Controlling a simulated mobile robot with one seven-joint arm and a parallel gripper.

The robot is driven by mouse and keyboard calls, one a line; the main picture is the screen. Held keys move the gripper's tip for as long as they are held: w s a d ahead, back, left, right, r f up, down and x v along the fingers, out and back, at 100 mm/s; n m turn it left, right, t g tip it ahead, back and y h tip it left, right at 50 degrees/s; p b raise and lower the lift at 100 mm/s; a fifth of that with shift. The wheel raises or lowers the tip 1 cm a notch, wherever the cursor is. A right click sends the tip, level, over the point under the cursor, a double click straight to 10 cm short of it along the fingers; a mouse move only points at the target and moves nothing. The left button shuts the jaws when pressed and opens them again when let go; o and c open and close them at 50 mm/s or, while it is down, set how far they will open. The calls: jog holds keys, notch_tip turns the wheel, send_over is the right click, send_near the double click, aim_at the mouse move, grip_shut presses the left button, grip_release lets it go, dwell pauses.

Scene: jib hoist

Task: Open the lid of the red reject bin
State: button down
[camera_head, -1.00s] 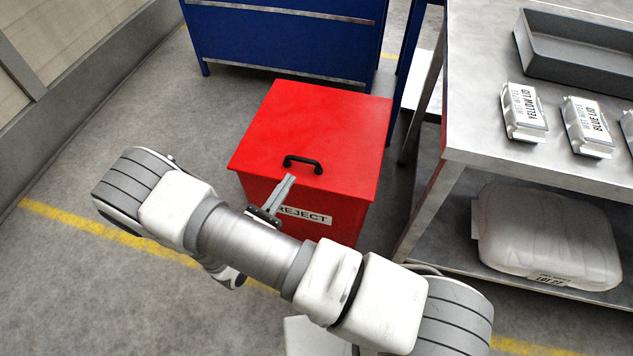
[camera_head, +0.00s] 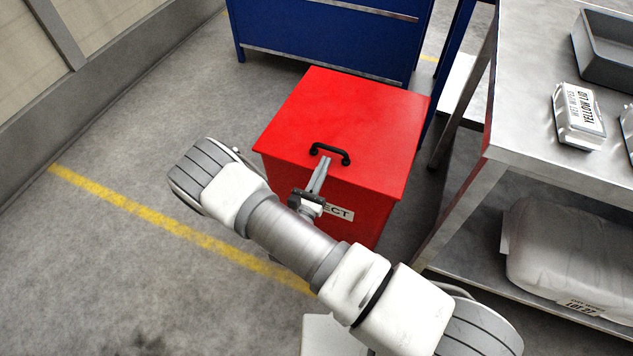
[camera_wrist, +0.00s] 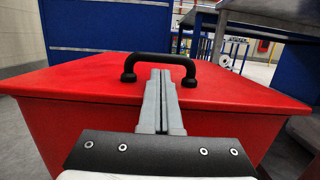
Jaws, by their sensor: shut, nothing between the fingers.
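The red reject bin (camera_head: 350,195) stands on the floor with its flat red lid (camera_head: 350,115) closed. A black bar handle (camera_head: 330,152) is fixed near the lid's front edge; it also shows in the wrist view (camera_wrist: 158,58). My gripper (camera_head: 326,162) is shut and empty, its fingertips at the front edge of the lid by the handle. In the wrist view my gripper (camera_wrist: 160,75) points at the handle, with the fingertips just below its bar. I cannot tell whether they touch it. My arm partly hides the REJECT label (camera_head: 338,212) on the bin's front.
A blue cabinet (camera_head: 320,40) stands behind the bin. The floor at left is clear, with a yellow line (camera_head: 150,215).

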jog(key=shift+w+d+r, duration=0.15)
jog(key=shift+w+d, duration=0.05)
jog(key=shift+w, duration=0.35)
jog(key=shift+r, duration=0.1)
